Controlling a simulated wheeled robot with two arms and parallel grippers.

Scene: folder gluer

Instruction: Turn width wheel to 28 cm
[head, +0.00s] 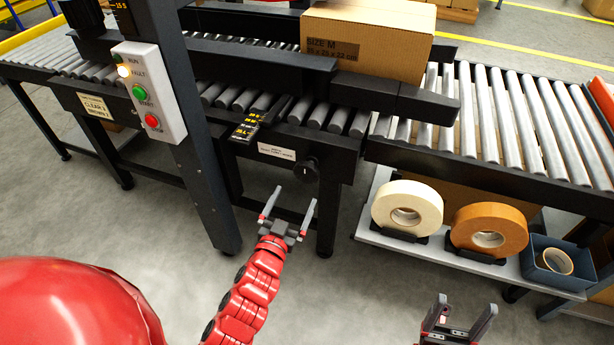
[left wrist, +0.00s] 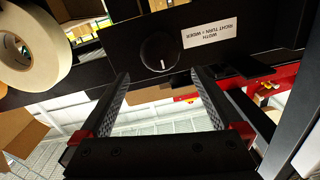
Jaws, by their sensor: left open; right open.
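The width wheel (head: 306,169) is a round black knob on the front of the conveyor frame, below the rollers. In the left wrist view, the width wheel (left wrist: 159,52) shows a white pointer line, with an upside-down label (left wrist: 213,42) beside it reading width, right turn = wider. My left gripper (head: 289,205) is open and empty, below and in front of the wheel. In the left wrist view, the gripper (left wrist: 160,76) has its fingers either side of the wheel's line, apart from it. A dark scale (head: 251,124) has yellow marks, too small to read. My right gripper (head: 465,308) is open and empty.
A size M carton (head: 367,38) stands on the rollers behind a black guide rail (head: 400,93). A control box (head: 149,92) is on the dark post at left. A shelf (head: 390,242) with tape rolls (head: 407,208) is right of the wheel. Floor is clear below.

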